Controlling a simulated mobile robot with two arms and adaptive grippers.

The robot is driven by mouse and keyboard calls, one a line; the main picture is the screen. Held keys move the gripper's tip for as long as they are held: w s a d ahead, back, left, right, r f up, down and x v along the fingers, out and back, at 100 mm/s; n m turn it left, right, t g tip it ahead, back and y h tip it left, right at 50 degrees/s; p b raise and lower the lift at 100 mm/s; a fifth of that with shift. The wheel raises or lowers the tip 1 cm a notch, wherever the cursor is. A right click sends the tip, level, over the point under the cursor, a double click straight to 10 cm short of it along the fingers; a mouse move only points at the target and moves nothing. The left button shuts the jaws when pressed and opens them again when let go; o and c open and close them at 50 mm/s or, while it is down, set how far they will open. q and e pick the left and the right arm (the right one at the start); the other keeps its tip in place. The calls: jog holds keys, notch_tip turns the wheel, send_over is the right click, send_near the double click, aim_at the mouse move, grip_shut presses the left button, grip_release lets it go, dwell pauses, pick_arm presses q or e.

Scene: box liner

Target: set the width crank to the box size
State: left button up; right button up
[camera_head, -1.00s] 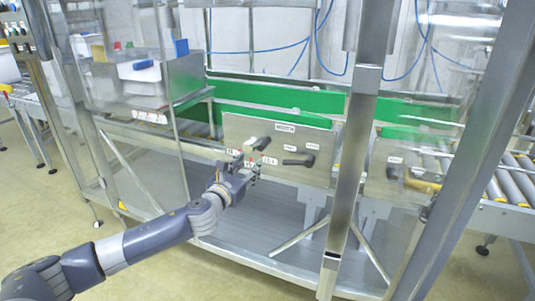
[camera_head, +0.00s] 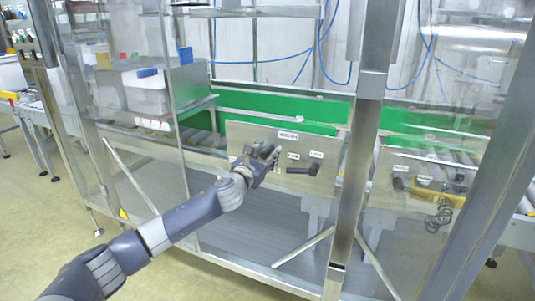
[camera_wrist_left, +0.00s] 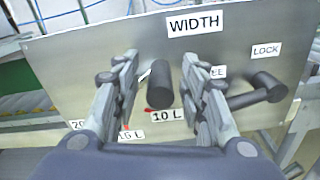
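The width panel (camera_head: 240,138) is a metal plate on the machine, labelled WIDTH in the wrist view (camera_wrist_left: 195,23). The dark cylindrical crank handle (camera_wrist_left: 159,86) stands between the fingers of my left gripper (camera_wrist_left: 163,90). The fingers are spread, with a gap visible on each side of the handle. A 10 L label (camera_wrist_left: 169,116) is just below the handle; 16 L and 20 L labels are lower left, partly hidden by a finger. The head view shows my left gripper (camera_head: 265,156) at the panel, hiding the crank. My right gripper is not visible.
A dark lock lever (camera_wrist_left: 258,92) is right of the handle, close to the right finger. A second panel (camera_head: 385,190) is beyond a steel post (camera_head: 358,150). White boxes (camera_head: 145,95) stand behind clear guarding at the left.

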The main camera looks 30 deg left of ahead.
pick_arm(q)
jog(key=shift+w, duration=0.35)
grip_shut()
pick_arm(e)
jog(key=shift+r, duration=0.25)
pick_arm(q)
jog(key=shift+r, duration=0.15)
